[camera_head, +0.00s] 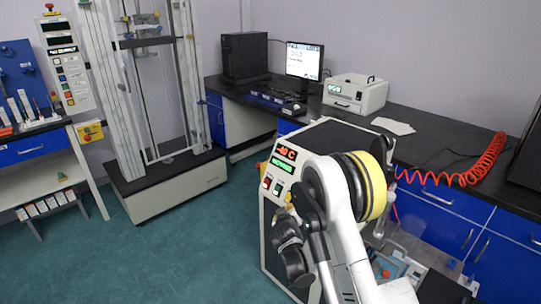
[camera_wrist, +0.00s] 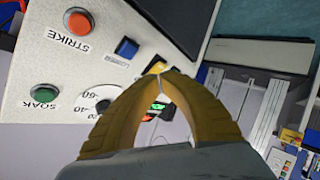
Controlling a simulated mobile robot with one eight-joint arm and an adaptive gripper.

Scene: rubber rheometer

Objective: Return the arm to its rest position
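My arm (camera_head: 345,240) reaches up from the bottom of the head view, bent, in front of a pale machine with a dark top. In the wrist view my gripper (camera_wrist: 160,78) has its two yellow fingers brought together at the tips, with nothing seen held between them. Behind the fingers is a white control panel (camera_wrist: 60,85) with a red STRIKE button (camera_wrist: 78,23), a green SOAK button (camera_wrist: 43,92), a blue button (camera_wrist: 126,48) and a dial. A lit green display partly shows between the fingers. In the head view the fingertips cannot be made out.
The pale machine (camera_head: 270,225) has a lit red and green display (camera_head: 283,160) and stands close to my arm. A black-topped bench with blue drawers (camera_head: 445,205) runs behind, with a monitor (camera_head: 304,60) and a white box (camera_head: 355,93). A tall frame (camera_head: 160,180) stands left. Teal floor (camera_head: 190,250) is clear.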

